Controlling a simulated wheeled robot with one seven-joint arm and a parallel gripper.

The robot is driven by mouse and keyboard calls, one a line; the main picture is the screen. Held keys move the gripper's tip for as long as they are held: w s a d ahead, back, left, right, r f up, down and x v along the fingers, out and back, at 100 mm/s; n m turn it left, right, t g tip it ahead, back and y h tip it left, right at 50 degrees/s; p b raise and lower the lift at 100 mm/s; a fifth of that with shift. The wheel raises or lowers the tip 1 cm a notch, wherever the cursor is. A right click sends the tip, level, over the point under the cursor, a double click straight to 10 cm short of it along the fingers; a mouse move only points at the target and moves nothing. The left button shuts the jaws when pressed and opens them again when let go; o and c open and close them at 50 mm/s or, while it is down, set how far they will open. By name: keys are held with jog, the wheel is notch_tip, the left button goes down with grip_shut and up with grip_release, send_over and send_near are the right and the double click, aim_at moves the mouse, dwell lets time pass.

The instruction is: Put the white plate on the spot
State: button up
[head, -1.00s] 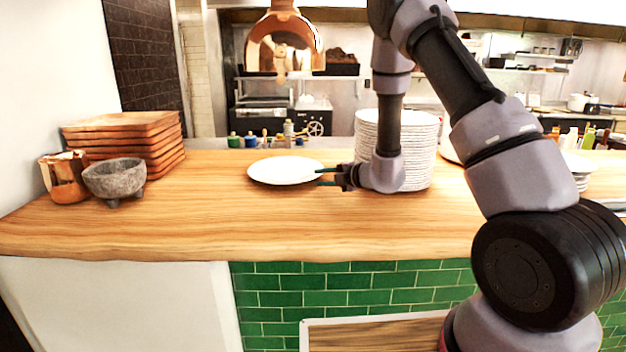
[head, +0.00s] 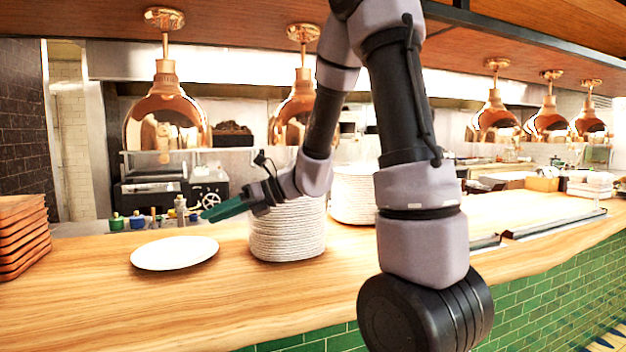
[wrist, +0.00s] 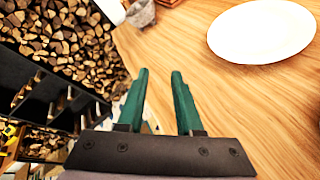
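The white plate (head: 175,253) lies flat on the wooden counter (head: 110,300), left of a tall stack of white plates (head: 287,232). In the wrist view the plate (wrist: 262,30) is at the upper right, apart from the fingers. My gripper (head: 210,213) is raised above the counter, between the plate and the stack in the picture, its green fingers pointing left. The wrist view shows my gripper (wrist: 160,72) open, with nothing between the fingers. I cannot make out a marked spot in these frames.
A second plate stack (head: 355,195) stands behind the first. Wooden trays (head: 22,237) are piled at the far left. Copper lamps (head: 166,115) hang above the counter. A grey mortar (wrist: 140,13) shows in the wrist view. The counter left of and in front of the plate is clear.

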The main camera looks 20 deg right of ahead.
jog(key=s+d+r+n+t+h, duration=0.1)
jog(key=s+d+r+n+h, duration=0.4)
jog(key=s+d+n, duration=0.3)
jog(key=s+d+r+n+t+h, duration=0.2)
jog(key=s+d+r+n+h, duration=0.3)
jog(key=n, duration=1.1)
jog(key=s+d+h, duration=0.1)
jog(key=s+d, duration=0.2)
jog(key=d, duration=0.1)
jog(key=shift+s+n, duration=0.3)
jog(key=shift+s, duration=0.05)
